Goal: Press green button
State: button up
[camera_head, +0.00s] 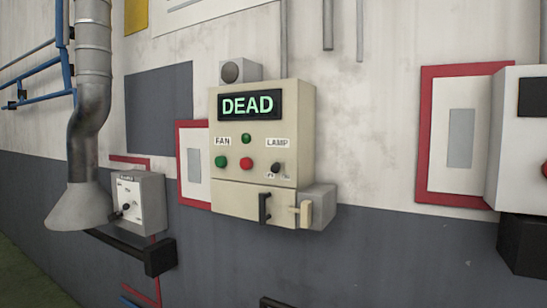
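A beige control box (228,176) is mounted on the wall near the middle of the view. A green round button (221,162) sits on its front at the left, under a label reading FAN. A smaller green round piece (246,138) sits higher, between the FAN and LAMP labels; I cannot tell if it is a button or a light. A red button (246,163) is just right of the lower green one. A display (251,105) above shows DEAD in green letters. My gripper is not in view.
A black switch (277,168) sits under the LAMP label. A black handle (264,207) and a beige lever (304,214) stick out below. A grey duct (88,130) and a small switch box (142,203) are at left. Another box (507,140) stands at the right edge.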

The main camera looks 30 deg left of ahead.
aim_at(220, 162)
jog(key=u, duration=1.2)
